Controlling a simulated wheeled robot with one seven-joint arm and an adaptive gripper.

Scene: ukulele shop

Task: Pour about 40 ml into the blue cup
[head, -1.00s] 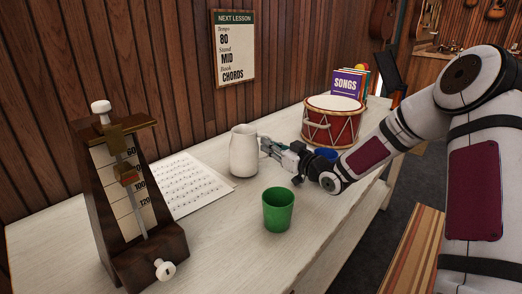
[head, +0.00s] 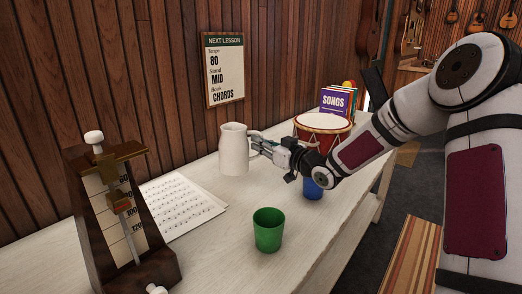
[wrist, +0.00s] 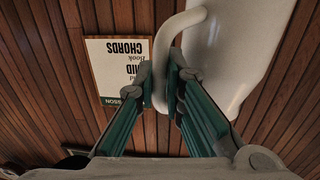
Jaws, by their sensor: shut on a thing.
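A white jug (head: 234,152) stands upright in the head view, left of my gripper (head: 259,145), and appears raised a little above the table. My gripper is shut on the jug's handle; in the wrist view the handle (wrist: 162,52) passes between the fingers (wrist: 160,76), with the jug's body to the right. The blue cup (head: 312,190) stands on the table below my wrist, to the right of the jug; its upper part is partly hidden by my arm. What is inside the jug and the blue cup cannot be seen.
A green cup (head: 268,231) stands at the front of the table (head: 215,262). Sheet music (head: 178,208) and a metronome (head: 120,215) are on the left. A red drum (head: 322,133) and song books (head: 337,101) stand behind my gripper. A wooden wall runs along the back.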

